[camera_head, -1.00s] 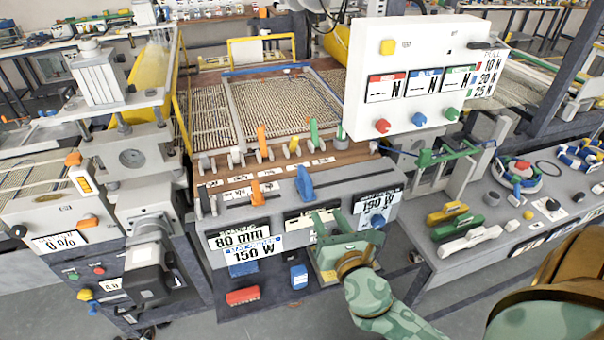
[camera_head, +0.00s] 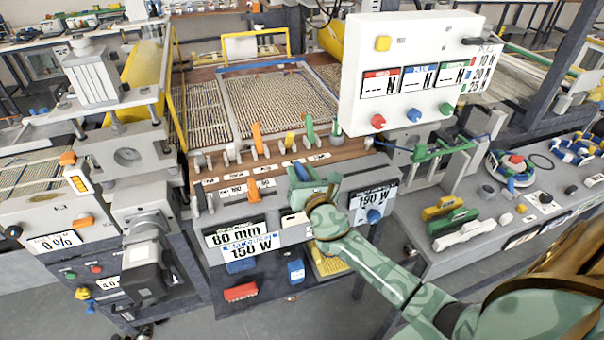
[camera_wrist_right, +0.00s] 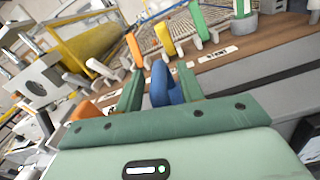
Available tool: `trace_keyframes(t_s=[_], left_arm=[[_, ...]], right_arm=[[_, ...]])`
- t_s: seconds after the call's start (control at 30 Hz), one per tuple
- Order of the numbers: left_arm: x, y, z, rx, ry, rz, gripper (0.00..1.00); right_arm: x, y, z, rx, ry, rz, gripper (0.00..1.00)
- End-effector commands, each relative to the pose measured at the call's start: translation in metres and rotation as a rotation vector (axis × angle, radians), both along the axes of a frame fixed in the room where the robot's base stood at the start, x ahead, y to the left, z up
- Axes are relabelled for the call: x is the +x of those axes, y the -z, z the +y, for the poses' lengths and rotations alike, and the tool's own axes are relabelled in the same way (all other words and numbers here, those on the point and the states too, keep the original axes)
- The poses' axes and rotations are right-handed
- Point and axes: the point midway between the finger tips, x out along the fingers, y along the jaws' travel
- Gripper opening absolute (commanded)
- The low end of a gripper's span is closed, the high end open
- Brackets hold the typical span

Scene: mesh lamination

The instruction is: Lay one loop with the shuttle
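A woven mesh (camera_head: 285,105) lies in a grey frame on the machine bed. My right gripper (camera_head: 318,178) is at the slotted front rail, at a blue handle (camera_head: 300,172). In the right wrist view the handle (camera_wrist_right: 165,84) stands between my two green fingers (camera_wrist_right: 160,88), with a gap on the left finger's side; the right finger is close to it or touching. I cannot identify the shuttle for certain; yellow, green and white elongated pieces (camera_head: 455,222) lie on the right bench. My left gripper is not in view.
Orange, yellow and green levers (camera_head: 309,128) stand behind the rail. An orange handle (camera_head: 254,190) sits left on the rail. A white panel (camera_head: 410,70) with three displays hangs at the right above the bed. A yellow hoop (camera_head: 257,45) stands behind.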

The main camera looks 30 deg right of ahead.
Motion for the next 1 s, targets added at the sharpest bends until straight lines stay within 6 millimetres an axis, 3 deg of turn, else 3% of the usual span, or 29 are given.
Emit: trace_keyframes(t_s=[0.07,0.17,0.2,0.43,0.57,1.0], left_arm=[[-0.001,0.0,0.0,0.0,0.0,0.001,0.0],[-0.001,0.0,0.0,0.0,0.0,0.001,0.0],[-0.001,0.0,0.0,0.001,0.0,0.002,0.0],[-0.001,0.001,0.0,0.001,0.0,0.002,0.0],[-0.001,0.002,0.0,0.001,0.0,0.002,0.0],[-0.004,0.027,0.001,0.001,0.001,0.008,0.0]], right_arm=[[0.0,0.0,0.0,0.0,0.0,0.0,0.32],[0.0,0.0,0.0,0.0,0.0,0.0,0.05],[0.0,0.0,0.0,0.0,0.0,0.0,0.0],[-0.001,0.0,-0.003,0.0,0.0,0.0,0.0],[-0.004,0.0,-0.018,-0.002,0.003,-0.001,0.0],[-0.031,0.002,-0.128,-0.005,0.004,-0.002,0.0]])
